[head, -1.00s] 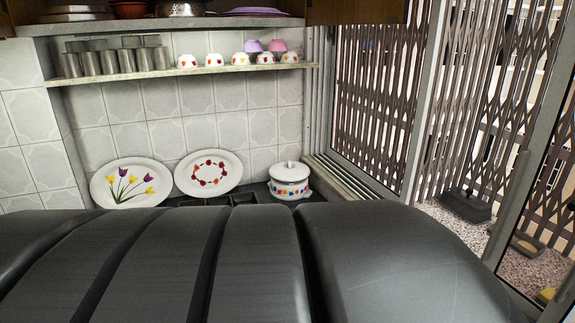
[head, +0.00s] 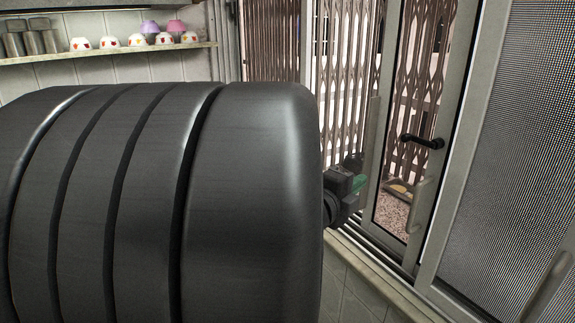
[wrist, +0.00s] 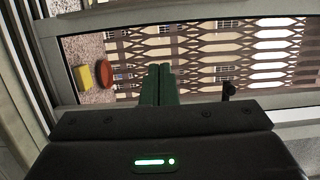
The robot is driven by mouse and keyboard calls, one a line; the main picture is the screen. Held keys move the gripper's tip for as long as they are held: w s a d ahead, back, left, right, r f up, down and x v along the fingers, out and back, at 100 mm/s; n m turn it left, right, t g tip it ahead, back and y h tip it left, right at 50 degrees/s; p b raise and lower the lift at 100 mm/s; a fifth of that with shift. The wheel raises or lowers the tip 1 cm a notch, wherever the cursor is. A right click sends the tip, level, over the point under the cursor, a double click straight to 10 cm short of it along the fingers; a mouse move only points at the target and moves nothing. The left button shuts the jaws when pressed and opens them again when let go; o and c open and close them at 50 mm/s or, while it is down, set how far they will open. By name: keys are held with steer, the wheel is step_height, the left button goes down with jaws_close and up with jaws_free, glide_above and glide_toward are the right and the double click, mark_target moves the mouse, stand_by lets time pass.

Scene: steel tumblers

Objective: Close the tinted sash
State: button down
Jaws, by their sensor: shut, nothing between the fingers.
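A framed glass sash (head: 456,110) with a black lever handle (head: 423,142) stands at the right in the head view. Its glass looks slightly brownish, and the lattice outside shows through it. A brighter gap lies to its left, with another brownish pane (head: 270,40) beyond. My gripper (head: 359,184) is beside the sash's left edge, partly hidden by my arm; I cannot tell whether it touches. In the wrist view, the green fingers (wrist: 160,85) are shut together and empty, in front of a glazed opening with a pale frame. The black handle (wrist: 229,90) also shows there.
A mesh screen panel (head: 520,150) stands at the far right. The window track and sill (head: 375,262) run below. A shelf (head: 110,52) with bowls and steel tumblers is at the left. My arm covers much of the head view.

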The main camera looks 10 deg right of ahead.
mark_target(375, 156)
steer(key=w+d, duration=0.2)
steer(key=w, duration=0.1)
steer(key=w+d+p, duration=0.1)
steer(key=w+d, duration=0.1)
steer(key=w, duration=0.1)
steer(key=w+d+p, duration=0.1)
steer(key=w+d, duration=0.1)
steer(key=shift+w+d+r, duration=0.1)
steer(key=shift+w+d, duration=0.1)
steer(key=shift+w, duration=0.2)
steer(key=shift+w+a, duration=0.15)
steer(key=shift+w, duration=0.25)
